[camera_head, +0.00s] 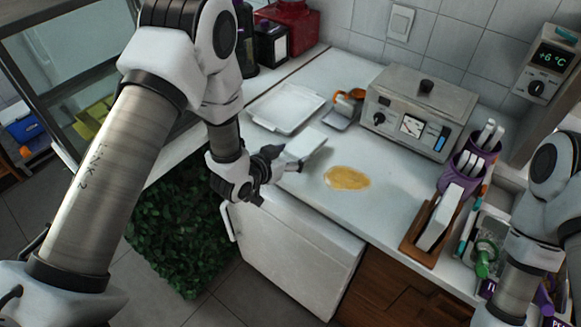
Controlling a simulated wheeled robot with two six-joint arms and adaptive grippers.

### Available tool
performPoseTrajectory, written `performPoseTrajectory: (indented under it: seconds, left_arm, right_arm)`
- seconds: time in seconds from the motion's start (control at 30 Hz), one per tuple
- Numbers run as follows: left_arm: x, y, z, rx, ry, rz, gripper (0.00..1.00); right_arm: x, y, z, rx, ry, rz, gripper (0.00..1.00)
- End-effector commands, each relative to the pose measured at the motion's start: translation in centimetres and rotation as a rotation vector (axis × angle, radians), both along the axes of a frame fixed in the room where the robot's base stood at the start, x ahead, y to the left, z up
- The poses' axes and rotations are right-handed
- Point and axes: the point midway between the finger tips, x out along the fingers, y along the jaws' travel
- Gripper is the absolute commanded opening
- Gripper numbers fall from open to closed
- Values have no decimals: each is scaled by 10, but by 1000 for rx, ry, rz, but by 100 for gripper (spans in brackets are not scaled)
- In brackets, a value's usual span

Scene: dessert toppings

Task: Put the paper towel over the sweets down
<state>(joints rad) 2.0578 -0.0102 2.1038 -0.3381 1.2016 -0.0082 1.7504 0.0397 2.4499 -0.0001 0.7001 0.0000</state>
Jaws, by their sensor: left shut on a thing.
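My left gripper (272,163) is shut on a flat white piece that looks like the paper towel (306,144). It holds the towel at the left part of the white counter, and I cannot tell whether the towel touches the surface. A yellow-orange flat patch (347,178) lies on the counter just right of the gripper, apart from the towel. It looks like a spill. I cannot make out any sweets for certain. My right arm comes in at the right, and its gripper does not show.
A white tray (287,106) lies behind the towel. An orange-brown item (349,98) and a grey appliance (421,111) stand at the back. The counter's front middle is clear.

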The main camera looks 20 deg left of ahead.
Motion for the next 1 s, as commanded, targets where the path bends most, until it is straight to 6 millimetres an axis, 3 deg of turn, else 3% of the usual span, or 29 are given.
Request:
performPoseTrajectory:
  seconds: [0.2,0.57,0.6,0.63,0.67,1.0]
  left_arm:
    - [2,2,-38,0,2,-1,52]
    - [1,1,-40,0,2,-1,52]
    - [2,1,-39,0,1,-1,80]
    - [2,1,-38,0,1,-1,91]
    - [1,1,-38,0,1,-1,95]
    - [1,1,-36,0,1,0,95]
  right_arm:
    - [0,0,-29,0,1,-1,40]
    - [0,0,-29,0,0,0,40]
    - [0,0,-28,0,1,0,40]
    - [0,0,-27,0,1,0,40]
    - [0,0,-27,0,1,0,40]
    - [0,0,-25,0,0,0,40]
